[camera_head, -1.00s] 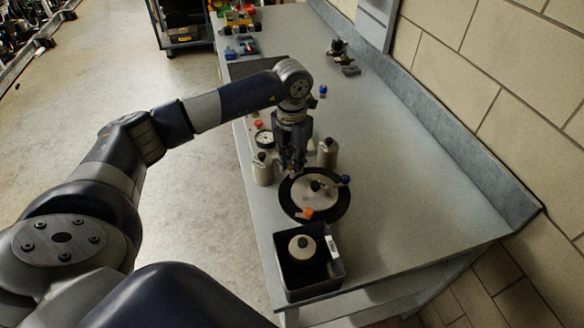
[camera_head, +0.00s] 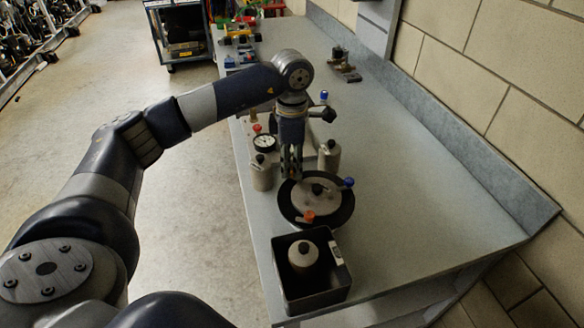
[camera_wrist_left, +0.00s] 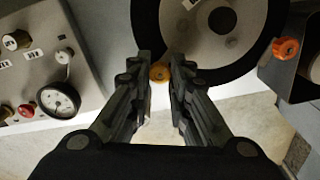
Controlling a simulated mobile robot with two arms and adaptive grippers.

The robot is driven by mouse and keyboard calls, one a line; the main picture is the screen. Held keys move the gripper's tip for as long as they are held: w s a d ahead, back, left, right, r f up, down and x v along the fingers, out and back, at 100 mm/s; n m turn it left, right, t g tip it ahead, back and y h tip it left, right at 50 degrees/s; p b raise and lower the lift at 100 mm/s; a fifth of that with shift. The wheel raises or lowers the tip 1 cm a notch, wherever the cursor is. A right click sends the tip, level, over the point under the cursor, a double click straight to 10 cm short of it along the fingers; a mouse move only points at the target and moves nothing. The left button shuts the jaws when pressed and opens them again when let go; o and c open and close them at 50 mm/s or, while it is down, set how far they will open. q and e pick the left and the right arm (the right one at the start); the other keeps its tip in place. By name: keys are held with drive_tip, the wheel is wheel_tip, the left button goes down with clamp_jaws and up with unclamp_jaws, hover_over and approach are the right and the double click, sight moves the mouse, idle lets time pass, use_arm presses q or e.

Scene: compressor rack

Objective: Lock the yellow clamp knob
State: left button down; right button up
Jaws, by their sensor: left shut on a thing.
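The yellow clamp knob (camera_wrist_left: 160,72) shows between my left fingertips in the left wrist view, at the edge of the black ring around a round pale disc. My left gripper (camera_wrist_left: 160,78) is shut on the knob. In the head view, my left gripper (camera_head: 291,172) points down at the back left edge of the round fixture (camera_head: 328,217), and its fingers hide the knob. An orange knob (camera_head: 308,217) and a blue knob (camera_head: 348,182) sit at the fixture's rim. My right gripper is not in view.
Two pale cylinders (camera_head: 262,175) (camera_head: 329,160) flank my gripper. A dial gauge (camera_head: 264,143) stands behind the left one. A dark bin (camera_head: 283,292) holding a pale container (camera_head: 303,254) stands in front of the fixture. The bench (camera_head: 420,190) is clear to the right.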

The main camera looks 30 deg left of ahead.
sight(292, 169)
use_arm(q)
drive_tip(key=shift+m+b, duration=0.35)
drive_tip(key=shift+m, duration=0.55)
drive_tip(key=c, duration=1.5)
unclamp_jaws()
drive_tip(key=shift+o, duration=0.3)
wheel_tip(292, 169, up, 12)
